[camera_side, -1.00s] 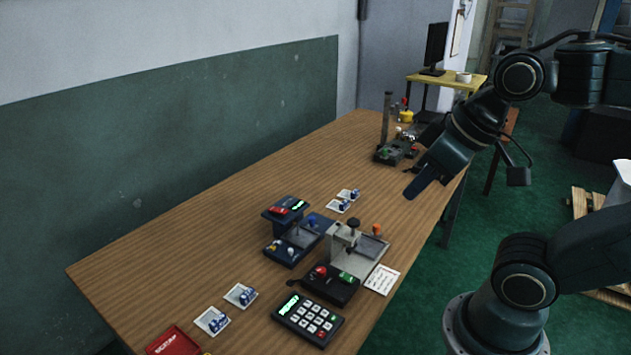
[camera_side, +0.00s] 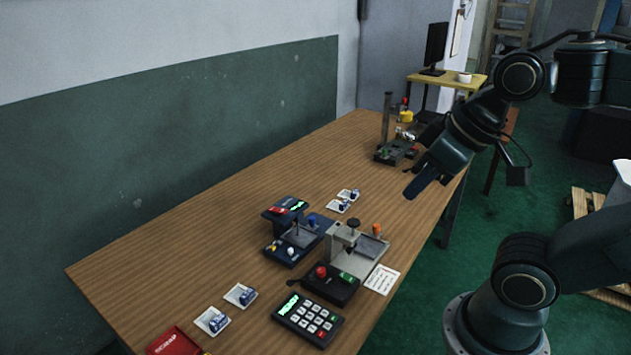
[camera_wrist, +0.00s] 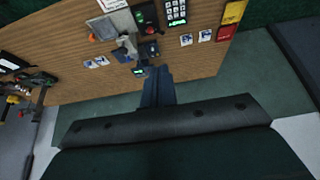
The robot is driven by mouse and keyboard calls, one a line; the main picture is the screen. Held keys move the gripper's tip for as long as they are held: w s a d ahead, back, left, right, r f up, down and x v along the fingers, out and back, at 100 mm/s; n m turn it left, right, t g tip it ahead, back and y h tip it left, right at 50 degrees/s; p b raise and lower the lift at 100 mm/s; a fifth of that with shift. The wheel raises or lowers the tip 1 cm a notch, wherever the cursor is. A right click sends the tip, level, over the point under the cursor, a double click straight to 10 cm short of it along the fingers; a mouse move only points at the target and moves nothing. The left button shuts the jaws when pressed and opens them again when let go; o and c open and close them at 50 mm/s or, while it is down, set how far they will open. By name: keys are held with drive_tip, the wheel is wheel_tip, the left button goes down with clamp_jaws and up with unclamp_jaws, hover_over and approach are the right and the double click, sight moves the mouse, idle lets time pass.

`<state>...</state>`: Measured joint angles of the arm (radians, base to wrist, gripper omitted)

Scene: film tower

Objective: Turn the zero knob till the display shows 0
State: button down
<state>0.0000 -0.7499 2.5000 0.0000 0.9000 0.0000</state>
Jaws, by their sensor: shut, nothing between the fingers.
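A dark blue device (camera_side: 285,246) stands mid-table in the side view, with a small lit green display (camera_side: 297,205) on its raised head. The digits are too small to read. A blue knob (camera_side: 312,219) sits on its back part, and white and yellow knobs are at its front. I cannot tell which one is the zero knob. In the wrist view the display (camera_wrist: 138,71) shows just beyond my fingertips. My gripper (camera_side: 415,192) is shut and empty, in the air right of the device and well apart from it. Its fingers (camera_wrist: 157,74) point toward the table in the wrist view.
A grey press (camera_side: 360,250) with an orange knob stands close right of the device. A box with red and green buttons (camera_side: 331,285) and a keypad (camera_side: 307,319) lie in front. A dark stand (camera_side: 389,150) is at the far end.

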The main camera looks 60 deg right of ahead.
drive_tip(key=c, duration=1.5)
unclamp_jaws()
drive_tip(key=shift+w, duration=0.1)
drive_tip(key=shift+o, duration=0.3)
drive_tip(key=shift+w+d+r+m, duration=0.1)
drive_tip(key=shift+w+m, duration=0.2)
drive_tip(key=shift+w, duration=0.15)
drive_tip(key=m+g+h, duration=0.4)
drive_tip(key=m, duration=1)
hover_over(290, 250)
drive_tip(key=s+a, duration=0.2)
drive_tip(key=a, duration=0.4)
wheel_tip(290, 250, down, 20)
drive_tip(key=shift+w+d+r, duration=0.1)
drive_tip(key=shift+w+r, duration=0.1)
drive_tip(key=shift+w, duration=0.05)
drive_tip(key=x, duration=1.3)
drive_tip(key=shift+s+d+f, duration=0.25)
drive_tip(key=shift+d+f, duration=0.05)
drive_tip(key=shift+d, duration=0.05)
